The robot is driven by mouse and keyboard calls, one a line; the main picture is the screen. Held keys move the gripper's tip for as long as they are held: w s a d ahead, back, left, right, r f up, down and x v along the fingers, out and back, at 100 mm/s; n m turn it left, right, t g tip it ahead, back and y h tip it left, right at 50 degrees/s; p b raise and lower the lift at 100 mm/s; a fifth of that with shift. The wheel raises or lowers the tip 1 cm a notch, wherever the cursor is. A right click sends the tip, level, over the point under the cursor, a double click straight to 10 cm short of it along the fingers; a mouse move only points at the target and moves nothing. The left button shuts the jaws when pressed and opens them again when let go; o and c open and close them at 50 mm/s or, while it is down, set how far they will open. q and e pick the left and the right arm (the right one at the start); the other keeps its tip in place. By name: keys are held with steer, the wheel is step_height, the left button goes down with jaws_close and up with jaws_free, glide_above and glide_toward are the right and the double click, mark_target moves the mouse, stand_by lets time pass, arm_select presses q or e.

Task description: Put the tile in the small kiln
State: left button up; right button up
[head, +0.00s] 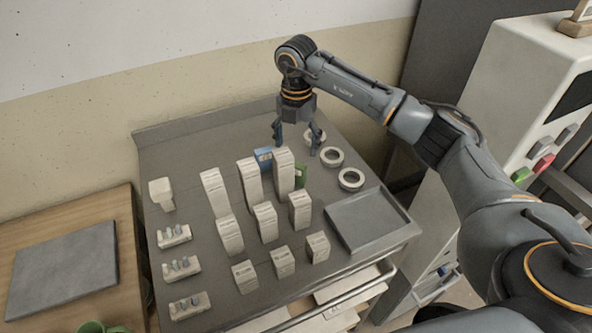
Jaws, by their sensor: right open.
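My right gripper (296,143) points down with its fingers apart over the back of the grey table, just behind the tallest white boxes. A small blue-faced flat piece (264,156) and a small green piece (301,176) show partly from behind those boxes, near the fingers. Which of them is the tile I cannot tell. No held object shows between the fingers. A white machine (517,85) with a dark panel and coloured buttons stands at the right; I cannot tell whether it is the small kiln. My left gripper is not in view.
Several upright white boxes (229,236) crowd the grey table's middle. White rings (351,179) lie at its right, near an empty shallow tray (366,220). Small racks (181,268) line the left side. A wooden table with a grey slab (65,268) stands at far left.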

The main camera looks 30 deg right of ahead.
mark_target(297, 162)
steer(key=f+p, duration=0.2)
steer(key=f, duration=0.1)
steer(key=s+f, duration=0.1)
steer(key=f, duration=0.1)
steer(key=shift+a+f+p, duration=0.15)
steer(key=shift+f+p, duration=0.05)
steer(key=shift+p, duration=0.2)
steer(key=shift+f, duration=0.5)
steer(key=shift+w, duration=0.1)
steer(key=c, duration=1.5)
steer(key=shift+r, duration=0.1)
